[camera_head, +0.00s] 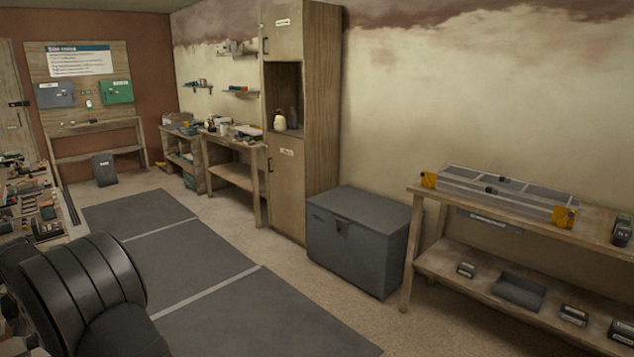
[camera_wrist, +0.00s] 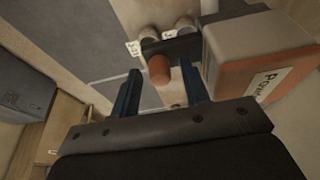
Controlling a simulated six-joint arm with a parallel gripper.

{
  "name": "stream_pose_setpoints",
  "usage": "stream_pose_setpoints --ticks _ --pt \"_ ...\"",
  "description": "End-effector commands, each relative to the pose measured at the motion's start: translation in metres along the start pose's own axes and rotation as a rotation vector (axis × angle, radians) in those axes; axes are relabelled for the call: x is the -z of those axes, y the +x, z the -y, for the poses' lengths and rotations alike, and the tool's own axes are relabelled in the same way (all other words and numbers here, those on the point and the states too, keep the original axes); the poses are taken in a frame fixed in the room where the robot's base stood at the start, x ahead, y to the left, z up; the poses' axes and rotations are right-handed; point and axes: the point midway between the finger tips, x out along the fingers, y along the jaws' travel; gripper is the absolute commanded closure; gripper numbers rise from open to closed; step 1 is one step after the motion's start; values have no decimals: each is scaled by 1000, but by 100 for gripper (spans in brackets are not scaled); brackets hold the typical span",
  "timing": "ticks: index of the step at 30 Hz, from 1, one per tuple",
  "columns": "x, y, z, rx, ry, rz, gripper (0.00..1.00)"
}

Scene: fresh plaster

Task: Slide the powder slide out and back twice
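In the wrist view, a rounded red-orange knob (camera_wrist: 158,70) stands out from a dark bar (camera_wrist: 178,45), which looks like the powder slide. The bar runs beside a grey and orange box (camera_wrist: 262,72) with a partly readable label. My gripper (camera_wrist: 160,68) is open. Its two blue fingers show on either side of the knob in the picture, with a gap on each side. I cannot tell how deep the knob sits between them. In the head view, neither my gripper nor the knob can be made out.
Two round grey-topped pieces with white tags (camera_wrist: 150,34) stand beyond the bar. In the head view, a cluttered bench (camera_head: 28,205) runs along the left. A grey chest (camera_head: 360,240) and a wooden bench (camera_head: 505,204) stand at the right. The floor mats (camera_head: 190,255) are clear.

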Motion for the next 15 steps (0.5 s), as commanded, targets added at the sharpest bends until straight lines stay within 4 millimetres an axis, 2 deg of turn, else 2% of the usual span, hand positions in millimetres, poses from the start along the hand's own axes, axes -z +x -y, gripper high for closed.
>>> stream_pose_setpoints --ticks 5,15 --pt "1 -3 0 0 0 1 58" --pt "11 -35 0 0 0 0 58"
